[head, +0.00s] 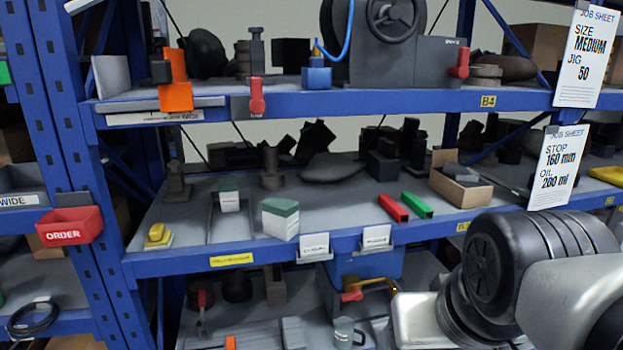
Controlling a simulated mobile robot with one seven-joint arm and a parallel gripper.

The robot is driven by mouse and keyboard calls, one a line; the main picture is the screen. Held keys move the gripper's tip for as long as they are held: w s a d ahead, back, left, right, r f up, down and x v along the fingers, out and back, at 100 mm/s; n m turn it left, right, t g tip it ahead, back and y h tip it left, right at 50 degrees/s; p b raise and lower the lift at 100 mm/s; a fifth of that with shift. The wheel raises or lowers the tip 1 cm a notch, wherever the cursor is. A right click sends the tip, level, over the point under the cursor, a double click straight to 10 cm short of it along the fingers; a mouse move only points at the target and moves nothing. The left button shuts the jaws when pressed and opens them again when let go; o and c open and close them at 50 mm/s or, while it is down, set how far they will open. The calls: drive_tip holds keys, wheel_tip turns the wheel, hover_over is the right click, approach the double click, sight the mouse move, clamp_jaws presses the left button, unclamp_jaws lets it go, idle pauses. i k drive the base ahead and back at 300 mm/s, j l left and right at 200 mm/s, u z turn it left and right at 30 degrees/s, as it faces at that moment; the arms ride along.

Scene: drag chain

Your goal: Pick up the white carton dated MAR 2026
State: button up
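Two white cartons with green tops stand on the middle shelf. The larger, nearer one (280,222) is close to the shelf's front edge, turned at an angle. The smaller one (229,201) stands farther back to its left, in or beside a narrow grey tray-like channel. No date is legible on either, so I cannot tell which one reads MAR 2026. My arm fills the lower right corner of the head view, in front of the shelf. My gripper's fingers do not show, and no carton is seen held.
Two white cards (312,246) hang on the blue shelf edge below the cartons. A yellow block (158,236) sits left; red (393,208) and green (417,205) bars and an open cardboard box (460,188) sit right. Dark parts crowd the back. The upper shelf (420,101) overhangs.

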sight(280, 216)
drive_tip(key=i+j+u, duration=0.2)
drive_tip(key=i+j, duration=0.2)
drive_tip(key=j, duration=0.25)
drive_tip(key=i+j+u, duration=0.2)
drive_tip(key=i+j, duration=0.3)
